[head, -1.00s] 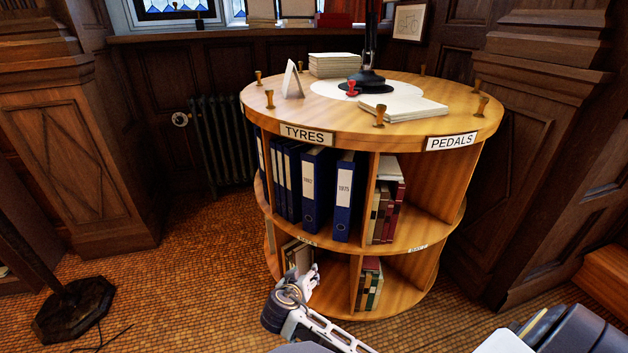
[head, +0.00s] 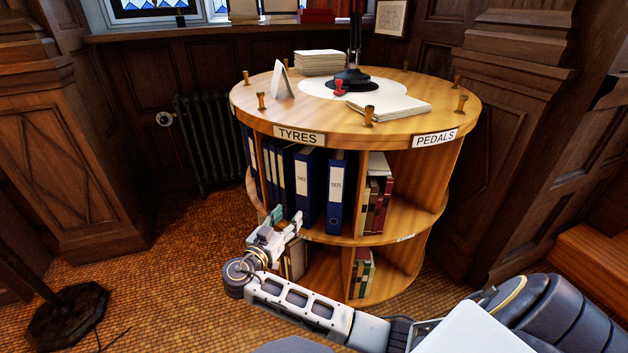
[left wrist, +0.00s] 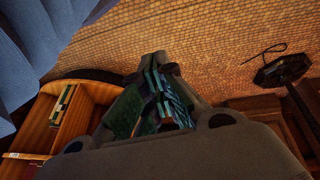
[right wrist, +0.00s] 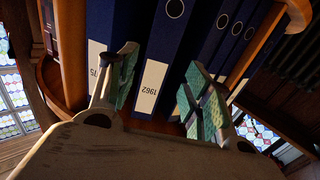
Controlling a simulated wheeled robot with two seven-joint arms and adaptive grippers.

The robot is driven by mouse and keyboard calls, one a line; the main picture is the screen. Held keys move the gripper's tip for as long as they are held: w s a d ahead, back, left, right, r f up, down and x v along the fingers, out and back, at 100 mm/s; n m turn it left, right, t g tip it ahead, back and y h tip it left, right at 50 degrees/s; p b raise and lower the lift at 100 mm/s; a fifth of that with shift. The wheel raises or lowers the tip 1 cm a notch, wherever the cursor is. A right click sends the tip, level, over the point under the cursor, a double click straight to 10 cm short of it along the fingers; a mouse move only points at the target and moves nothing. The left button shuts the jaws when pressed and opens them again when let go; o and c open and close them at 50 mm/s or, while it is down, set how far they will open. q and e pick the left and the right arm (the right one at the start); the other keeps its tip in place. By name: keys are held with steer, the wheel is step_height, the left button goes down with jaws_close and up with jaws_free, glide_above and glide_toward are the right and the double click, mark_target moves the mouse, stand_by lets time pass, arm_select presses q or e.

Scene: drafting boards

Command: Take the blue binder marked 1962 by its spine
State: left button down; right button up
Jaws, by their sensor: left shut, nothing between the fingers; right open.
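The blue binder marked 1962 (head: 308,205) stands upright in the upper compartment under the TYRES sign. Its white label reads 1962 upside down in the right wrist view (right wrist: 152,88). My right gripper (head: 285,222) is open and empty, low in front of the binders in the head view. In the right wrist view its fingers (right wrist: 163,88) appear on either side of the 1962 spine; I cannot tell whether they touch it. My left gripper (left wrist: 163,82) is shut and empty, seen only in the left wrist view.
A blue binder marked 1975 (head: 336,205) stands to the right, several blue binders (head: 275,175) to the left. The round wooden bookcase (head: 415,215) has dividers, with red books (head: 377,205) beyond one. A lamp (head: 353,75) and papers stand on top.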

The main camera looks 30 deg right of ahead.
mark_target(302, 199)
steer(key=b+x, duration=0.1)
steer(key=x, duration=0.6)
steer(key=shift+w+d, duration=0.15)
steer(key=shift+d, duration=0.15)
steer(key=shift+w+d, duration=0.25)
steer(key=shift+d, duration=0.1)
arm_select(q)
steer(key=f, duration=0.3)
steer(key=shift+d+f+h, duration=0.2)
steer(key=shift+d+h, duration=0.1)
steer(key=shift+d, duration=0.1)
steer(key=shift+w, duration=0.1)
arm_select(e)
steer(key=shift+d, duration=0.1)
steer(key=shift+w+d+r+b, duration=0.1)
steer(key=shift+w+d+b, duration=0.3)
steer(key=shift+d, duration=0.1)
steer(key=x, duration=0.2)
steer(key=shift+w+d+b, duration=0.2)
steer(key=shift+d+b, duration=0.1)
steer(key=shift+b, duration=0.1)
steer(key=shift+w+d+r, duration=0.1)
steer(key=shift+w+d, duration=0.2)
steer(key=shift+d, duration=0.2)
arm_select(q)
steer(key=f, duration=0.1)
steer(key=d+f, duration=0.1)
steer(key=shift+w+f+t, duration=0.25)
steer(key=shift+f+t, duration=0.1)
steer(key=shift+t, duration=0.05)
